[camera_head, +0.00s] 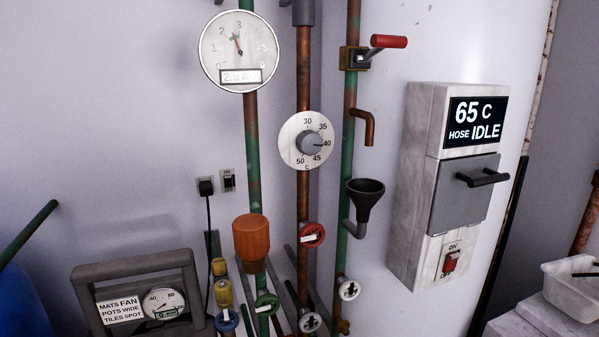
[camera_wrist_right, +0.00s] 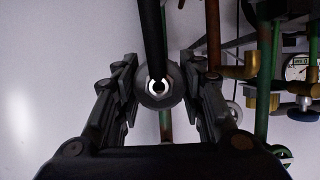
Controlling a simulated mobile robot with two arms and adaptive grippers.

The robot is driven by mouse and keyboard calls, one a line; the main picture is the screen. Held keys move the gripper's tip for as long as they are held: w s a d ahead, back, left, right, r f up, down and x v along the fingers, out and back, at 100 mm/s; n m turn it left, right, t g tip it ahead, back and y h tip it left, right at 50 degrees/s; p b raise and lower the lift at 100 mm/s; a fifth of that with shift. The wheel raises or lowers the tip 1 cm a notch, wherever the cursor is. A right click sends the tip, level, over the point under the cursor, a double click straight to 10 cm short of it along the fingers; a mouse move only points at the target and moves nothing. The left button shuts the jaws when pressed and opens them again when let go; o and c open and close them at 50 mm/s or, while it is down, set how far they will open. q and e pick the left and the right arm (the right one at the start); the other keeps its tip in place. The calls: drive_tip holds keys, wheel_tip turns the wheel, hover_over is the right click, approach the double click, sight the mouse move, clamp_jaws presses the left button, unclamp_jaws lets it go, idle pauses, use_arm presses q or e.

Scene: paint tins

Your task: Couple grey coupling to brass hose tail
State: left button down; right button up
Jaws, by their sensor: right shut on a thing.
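My right gripper (camera_wrist_right: 160,78) shows in the right wrist view, its two fingers on either side of a round grey coupling (camera_wrist_right: 160,101). It is shut on the coupling, whose bright open bore faces the camera. A dark bar or hose crosses in front from the top edge down to the bore. Brass fittings (camera_wrist_right: 262,97) stand apart to the right of the gripper. In the head view, brass fittings (camera_head: 223,292) stand above a blue handwheel; I cannot tell for certain which one is the hose tail. Neither gripper shows in the head view, and my left gripper is in no view.
Vertical pipes (camera_head: 303,185) carry a dial, a round gauge (camera_head: 238,52), a black funnel (camera_head: 365,195), an orange cap (camera_head: 251,237) and several handwheels. A wall unit (camera_head: 470,120) reads 65 C, HOSE IDLE. A grey-framed gauge box (camera_head: 130,268) stands lower left. The upper-left wall is clear.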

sight(347, 334)
drive_tip(key=shift+w, duration=0.1)
drive_tip(key=w, duration=0.1)
drive_tip(key=w+a+b, duration=0.1)
drive_tip(key=w, duration=0.1)
drive_tip(key=w+a+b, duration=0.1)
drive_tip(key=w, duration=0.1)
drive_tip(key=shift+w, duration=0.15)
idle(0.4)
drive_tip(key=shift+w+a, duration=0.3)
drive_tip(key=shift+w, duration=0.55)
drive_tip(key=shift+w+a, duration=0.25)
drive_tip(key=shift+w, duration=0.55)
idle(1.9)
drive_tip(key=shift+r, duration=0.1)
drive_tip(key=o, duration=1)
drive_tip(key=shift+c, duration=0.2)
